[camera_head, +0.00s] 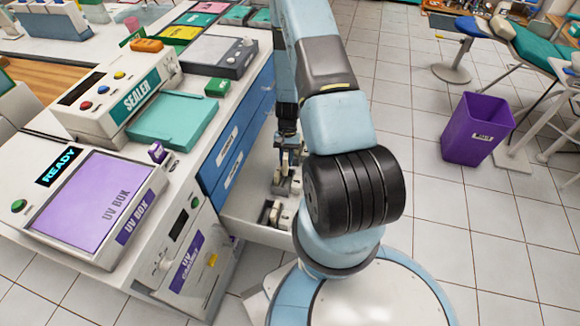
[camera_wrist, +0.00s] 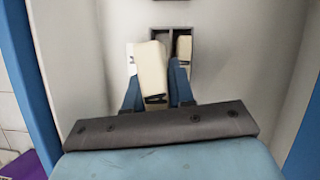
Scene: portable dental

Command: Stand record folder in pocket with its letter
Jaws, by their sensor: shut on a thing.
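My gripper (camera_wrist: 156,88) has its two blue fingers shut on a cream block-like thing (camera_wrist: 152,66) with a dark mark near its lower end. I cannot tell from its look whether it is the record folder, and no letter on it is readable. It is in front of a dark-framed pocket (camera_wrist: 167,31) in an open white drawer (camera_wrist: 85,50). A second cream piece (camera_wrist: 184,50) sits at the right part of that frame. In the head view my gripper (camera_head: 286,165) points down into the drawer (camera_head: 247,207), partly hidden by my arm.
More cream pieces in dark holders (camera_head: 272,214) are at the drawer's near end. The blue drawer fronts (camera_head: 236,140) stand beside it. The counter holds a sealer (camera_head: 118,97), a teal tray (camera_head: 175,120) and a UV box (camera_head: 92,200). A purple bin (camera_head: 477,130) stands on the floor at right.

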